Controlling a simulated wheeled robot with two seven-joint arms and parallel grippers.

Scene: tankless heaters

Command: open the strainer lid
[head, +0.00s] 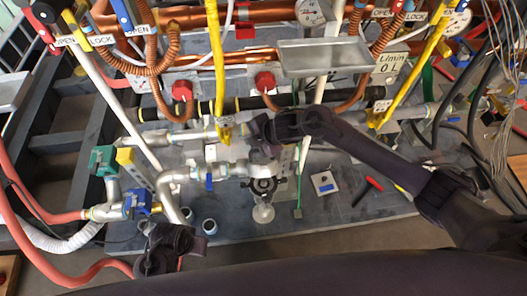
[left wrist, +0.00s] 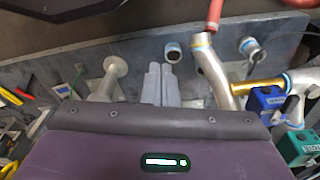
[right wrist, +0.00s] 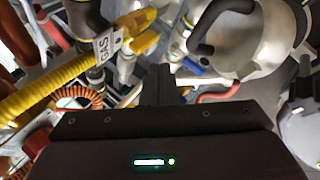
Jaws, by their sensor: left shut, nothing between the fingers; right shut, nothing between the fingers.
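A metal fitting with a black round collar (head: 262,186) sits at the middle front of the piping in the head view. I take it for the strainer, but cannot be sure; its lid cannot be told apart. A pale flared piece (head: 263,213) stands below it and also shows in the left wrist view (left wrist: 110,80). My right gripper (head: 258,132) is above and behind the collar, shut and empty. In the right wrist view its fingers (right wrist: 160,85) are beside a large silver round body (right wrist: 255,45) with a dark handle. My left gripper (head: 186,243) is low at left, shut and empty, apart from the fitting.
Copper pipes, yellow hoses (head: 215,60) and red valve knobs (head: 182,90) crowd the back. A grey metal tray (head: 325,57) hangs above. A red-handled tool (head: 368,190) lies on the grey board (head: 340,215).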

